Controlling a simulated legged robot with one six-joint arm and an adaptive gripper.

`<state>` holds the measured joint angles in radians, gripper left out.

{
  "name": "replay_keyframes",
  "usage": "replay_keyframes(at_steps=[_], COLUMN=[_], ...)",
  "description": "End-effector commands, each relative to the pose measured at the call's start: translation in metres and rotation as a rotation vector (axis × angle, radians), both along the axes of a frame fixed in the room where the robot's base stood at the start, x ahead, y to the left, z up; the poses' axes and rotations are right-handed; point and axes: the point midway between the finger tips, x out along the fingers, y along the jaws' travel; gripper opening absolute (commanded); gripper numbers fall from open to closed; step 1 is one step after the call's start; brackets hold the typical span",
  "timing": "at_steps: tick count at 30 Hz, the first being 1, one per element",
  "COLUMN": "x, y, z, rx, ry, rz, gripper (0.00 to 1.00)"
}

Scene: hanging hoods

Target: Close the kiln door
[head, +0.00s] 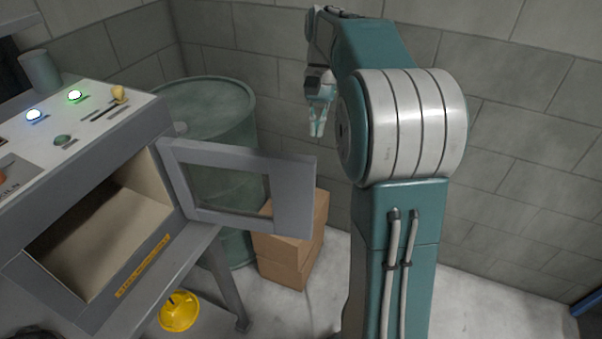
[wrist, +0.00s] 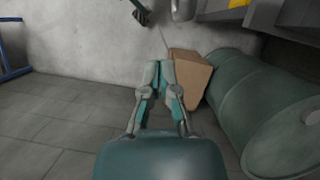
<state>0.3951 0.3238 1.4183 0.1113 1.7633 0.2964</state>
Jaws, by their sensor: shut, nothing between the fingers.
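The kiln (head: 150,240) stands at the left of the head view, with its dark-edged opening facing me. Its grey framed door (head: 295,195), with a window in it, is swung wide open to the right on the opening's right side. My gripper (head: 317,132) is up beyond the door's top right corner, apart from it, with its fingers pointing down. In the wrist view my gripper (wrist: 160,66) is shut and empty. In that view the door cannot be made out clearly.
A green drum (head: 215,110) stands behind the door, and it also shows in the wrist view (wrist: 265,100). Cardboard boxes (head: 290,245) sit on the floor below the door. A yellow hard hat (head: 179,311) lies beneath the kiln. A block wall (head: 510,120) closes the back.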

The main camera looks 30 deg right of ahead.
Motion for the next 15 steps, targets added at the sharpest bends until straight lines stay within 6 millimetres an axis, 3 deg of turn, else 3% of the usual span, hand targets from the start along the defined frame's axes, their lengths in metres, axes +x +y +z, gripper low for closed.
replay_keyframes(at_steps=[5, 15], x=[-0.006, -0.023], y=[0.005, 0.020], z=[-0.017, -0.074], rx=[0.001, 0.001], ry=[0.003, 0.005], rz=[-0.001, 0.000], gripper=[0.00, 0.00])
